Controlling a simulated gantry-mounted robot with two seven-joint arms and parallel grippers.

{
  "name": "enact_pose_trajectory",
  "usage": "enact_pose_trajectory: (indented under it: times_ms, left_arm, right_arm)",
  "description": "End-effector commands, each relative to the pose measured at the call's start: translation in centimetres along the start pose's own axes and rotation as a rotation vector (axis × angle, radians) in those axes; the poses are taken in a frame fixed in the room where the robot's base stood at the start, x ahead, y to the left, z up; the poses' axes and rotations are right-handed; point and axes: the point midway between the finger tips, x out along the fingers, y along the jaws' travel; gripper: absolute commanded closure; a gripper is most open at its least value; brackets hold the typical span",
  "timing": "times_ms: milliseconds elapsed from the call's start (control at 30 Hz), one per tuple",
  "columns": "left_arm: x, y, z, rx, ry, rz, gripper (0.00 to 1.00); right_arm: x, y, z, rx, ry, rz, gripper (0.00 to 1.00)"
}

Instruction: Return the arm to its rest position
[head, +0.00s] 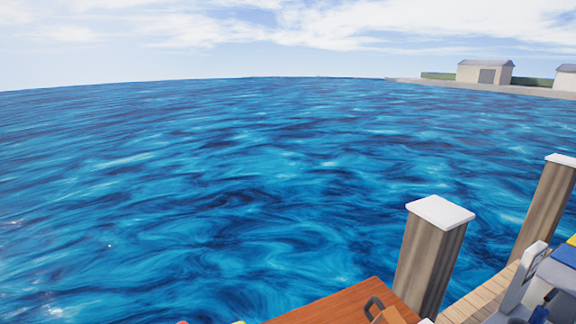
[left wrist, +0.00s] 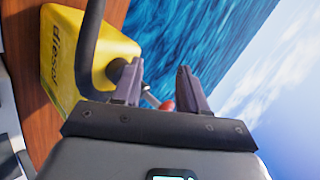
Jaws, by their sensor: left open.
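My left gripper (left wrist: 159,76) shows in the left wrist view with its two dark fingers apart. A small red piece (left wrist: 167,105) on a grey rod shows in the gap between the fingers. I cannot tell how far beyond them it is or whether they touch it. A yellow container (left wrist: 62,58) marked "diesel" stands to the left of the fingers. A thick black curved bar (left wrist: 88,50) runs between the container and the gripper. Neither gripper shows in the head view, and my right gripper is not seen.
A brown wooden surface (head: 340,303) lies at the bottom of the head view. Wooden posts with white caps (head: 432,255) (head: 545,205) rise beside a plank dock (head: 480,298) at right. Open water (head: 220,190) fills the middle. Buildings (head: 484,72) stand far off.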

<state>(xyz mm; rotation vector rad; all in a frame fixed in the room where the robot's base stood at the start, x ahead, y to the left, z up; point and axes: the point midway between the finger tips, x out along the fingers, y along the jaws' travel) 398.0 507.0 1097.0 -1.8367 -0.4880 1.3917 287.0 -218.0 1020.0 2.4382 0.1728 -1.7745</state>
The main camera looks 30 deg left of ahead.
Motion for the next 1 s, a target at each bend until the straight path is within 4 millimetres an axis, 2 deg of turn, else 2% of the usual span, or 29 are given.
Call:
enact_pose_trajectory:
  times_ms: [33,100,300,400,667,1000]
  left_arm:
    - [-1.4,2.4,0.5,0.066,0.03,0.034,0.58]
    - [-3.1,5.2,1.1,0.146,0.067,0.078,0.58]
    - [-8.1,11.3,3.3,0.32,0.16,0.196,0.58]
    - [-10.2,13.7,4.3,0.37,0.195,0.255,0.58]
    - [-11.7,17.5,4.2,0.19,0.168,0.406,0.58]
    - [-15.8,23.1,2.9,-0.083,0.13,0.652,0.58]
  right_arm:
    - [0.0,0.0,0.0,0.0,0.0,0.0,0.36]
    - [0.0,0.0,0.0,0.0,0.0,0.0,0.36]
    - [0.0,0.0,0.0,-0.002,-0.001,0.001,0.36]
    - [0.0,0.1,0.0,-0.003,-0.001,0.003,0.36]
    - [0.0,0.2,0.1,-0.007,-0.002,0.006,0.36]
    - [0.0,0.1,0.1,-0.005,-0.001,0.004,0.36]
